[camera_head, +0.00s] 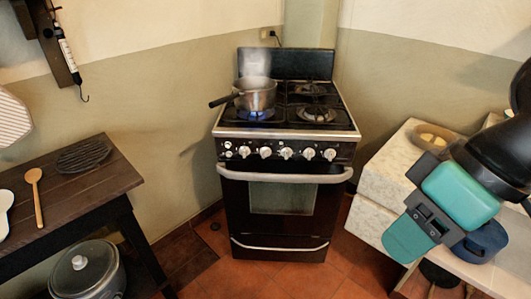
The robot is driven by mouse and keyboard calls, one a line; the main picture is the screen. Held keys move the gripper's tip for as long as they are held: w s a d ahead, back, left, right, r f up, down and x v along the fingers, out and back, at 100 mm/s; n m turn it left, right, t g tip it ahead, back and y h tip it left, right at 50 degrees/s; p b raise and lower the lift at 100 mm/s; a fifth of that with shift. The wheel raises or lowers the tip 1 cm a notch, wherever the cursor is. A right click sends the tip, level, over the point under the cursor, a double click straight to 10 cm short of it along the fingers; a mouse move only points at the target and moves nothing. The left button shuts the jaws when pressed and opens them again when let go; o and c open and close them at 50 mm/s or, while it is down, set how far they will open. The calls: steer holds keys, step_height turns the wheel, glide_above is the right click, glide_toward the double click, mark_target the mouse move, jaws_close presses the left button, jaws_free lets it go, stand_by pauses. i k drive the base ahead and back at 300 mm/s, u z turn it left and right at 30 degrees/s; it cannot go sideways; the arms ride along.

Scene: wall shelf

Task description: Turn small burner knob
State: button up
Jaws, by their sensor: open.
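The stove (284,198) stands against the back wall in the middle of the view. A row of several pale knobs (286,153) runs along its front panel. I cannot tell from their looks which one belongs to the small burner. A blue flame burns under a metal pot (258,95) on the front left burner. The front right burner (317,114) is bare and shows no flame. My gripper (425,226), teal and black, is open and empty at the right, well apart from the knobs. It hides part of the counter behind it.
A light handle bar (284,175) crosses the oven door below the knobs. A dark wooden table (100,175) stands at the left, with a large lidded pot (88,275) below. A pale counter (385,180) is at the right. The tiled floor before the stove is clear.

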mark_target(264, 151)
steer(key=z, duration=0.55)
steer(key=k, duration=1.3)
steer(key=i, duration=0.55)
steer(key=u, duration=0.5)
steer(key=i, duration=1.2)
steer(key=z, duration=0.55)
